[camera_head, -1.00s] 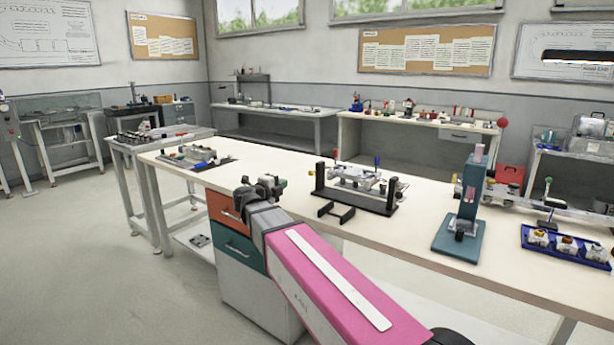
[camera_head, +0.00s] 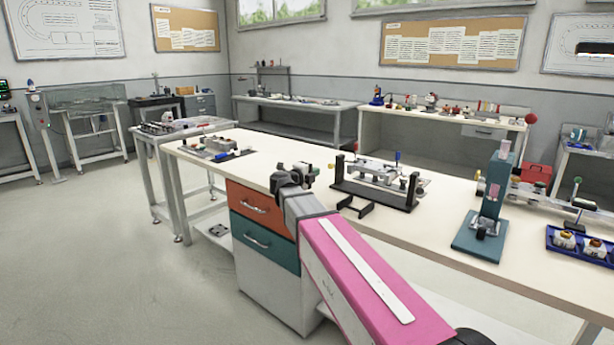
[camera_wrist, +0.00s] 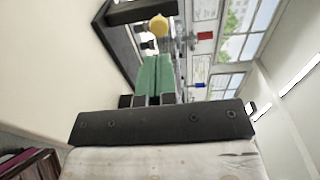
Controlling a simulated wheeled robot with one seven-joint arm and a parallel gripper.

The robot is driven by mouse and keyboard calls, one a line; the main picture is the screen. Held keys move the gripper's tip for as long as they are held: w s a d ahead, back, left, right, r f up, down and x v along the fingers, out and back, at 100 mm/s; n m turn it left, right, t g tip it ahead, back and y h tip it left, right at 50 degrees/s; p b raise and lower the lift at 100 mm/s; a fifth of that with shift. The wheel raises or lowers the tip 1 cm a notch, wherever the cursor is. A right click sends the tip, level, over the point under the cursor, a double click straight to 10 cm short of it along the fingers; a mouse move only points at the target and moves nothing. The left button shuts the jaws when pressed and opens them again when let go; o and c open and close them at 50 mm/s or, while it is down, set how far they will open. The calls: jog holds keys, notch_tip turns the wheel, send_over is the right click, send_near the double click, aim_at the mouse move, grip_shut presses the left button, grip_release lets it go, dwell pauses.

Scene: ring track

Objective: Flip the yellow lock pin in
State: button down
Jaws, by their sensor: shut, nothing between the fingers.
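The yellow lock pin shows as a round yellow knob (camera_wrist: 159,26) at the dark fixture in the wrist view. My gripper's two green fingers (camera_wrist: 160,78) are shut and empty, with their tips pointing at the knob and just below it in the picture. I cannot tell whether they touch it. In the head view, my gripper (camera_head: 308,173) is left of the black-ended fixture (camera_head: 404,198) on the long bench, close to its left upright. The pin is too small there to make out clearly.
The fixture carries a blue-tipped handle (camera_head: 397,156), and a black bracket (camera_head: 356,208) lies in front of it. A teal press (camera_head: 490,205) and a blue tray (camera_head: 584,252) stand to the right.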

aim_at(329, 166)
jog(key=x, duration=0.7)
jog(key=shift+x, duration=1.05)
jog(key=shift+r, duration=0.1)
